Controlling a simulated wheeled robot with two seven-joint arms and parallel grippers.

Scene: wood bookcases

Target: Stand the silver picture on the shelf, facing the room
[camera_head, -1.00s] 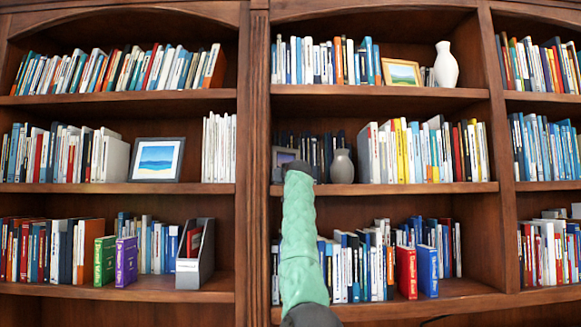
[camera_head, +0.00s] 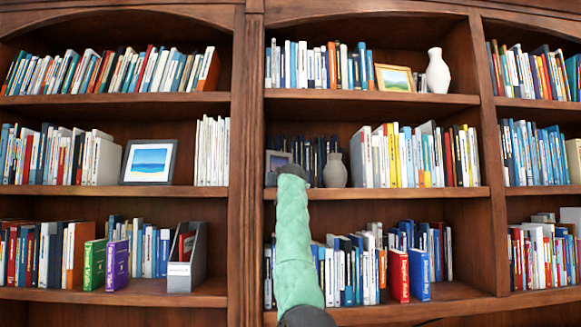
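A small picture in a grey, silver-looking frame (camera_head: 278,157) shows at the left end of the middle shelf of the centre bookcase, in front of dark books. Its lower part is hidden by my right gripper (camera_head: 284,174). My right arm, in a green sleeve, reaches up from the bottom of the view to that shelf. Its dark gripper is at the picture's lower edge; the fingers are too hidden to tell whether they hold it or whether the picture rests on the shelf (camera_head: 400,191). My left gripper is not in view.
A grey vase (camera_head: 335,171) stands just right of the gripper, with a row of books (camera_head: 410,155) beyond it. A beach picture (camera_head: 149,161) stands in the left bookcase. A wooden-framed picture (camera_head: 395,78) and a white vase (camera_head: 437,72) stand on the upper shelf.

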